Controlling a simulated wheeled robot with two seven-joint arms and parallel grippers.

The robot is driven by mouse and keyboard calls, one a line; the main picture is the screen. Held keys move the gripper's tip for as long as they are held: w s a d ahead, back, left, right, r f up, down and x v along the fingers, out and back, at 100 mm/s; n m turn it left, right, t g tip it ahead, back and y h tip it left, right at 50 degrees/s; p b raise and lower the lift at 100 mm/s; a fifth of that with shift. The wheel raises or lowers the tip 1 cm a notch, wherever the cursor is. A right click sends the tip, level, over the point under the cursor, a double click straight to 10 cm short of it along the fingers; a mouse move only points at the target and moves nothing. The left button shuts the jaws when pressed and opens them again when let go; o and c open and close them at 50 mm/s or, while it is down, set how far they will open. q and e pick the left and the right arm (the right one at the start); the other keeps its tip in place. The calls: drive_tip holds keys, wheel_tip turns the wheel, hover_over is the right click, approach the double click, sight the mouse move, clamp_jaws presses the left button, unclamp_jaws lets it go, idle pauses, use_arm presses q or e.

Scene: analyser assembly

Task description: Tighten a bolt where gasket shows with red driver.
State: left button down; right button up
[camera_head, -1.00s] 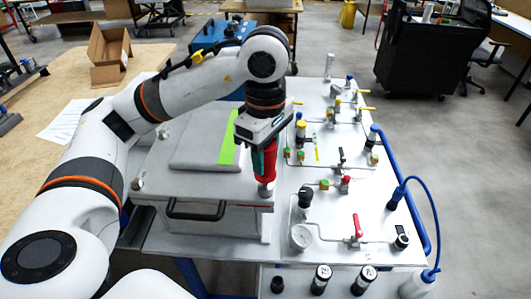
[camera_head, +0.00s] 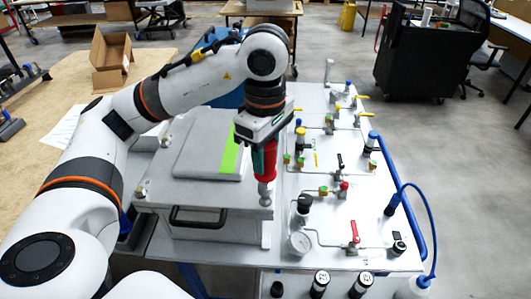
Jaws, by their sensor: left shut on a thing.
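My left gripper (camera_head: 266,138) is shut on the red driver (camera_head: 266,166), which points down over the right front corner of the grey lidded box (camera_head: 205,225). The driver's metal end (camera_head: 265,197) is at that corner and covers the bolt there; whether it is seated on the bolt I cannot tell. Another bolt (camera_head: 140,190) stands at the left front corner, and one (camera_head: 163,140) at the back left. I cannot make out the gasket along the lid seam. My right gripper is not in view.
A panel with valves, pipes and a gauge (camera_head: 300,242) lies close on the right of the box. A black handle (camera_head: 199,217) sticks out from the box front. A cardboard box (camera_head: 110,62) stands on the wooden table at the back left.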

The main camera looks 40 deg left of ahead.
use_arm(q)
drive_tip(key=shift+r+p, duration=1.15)
drive_tip(key=shift+r, duration=0.4)
drive_tip(key=shift+f, duration=0.1)
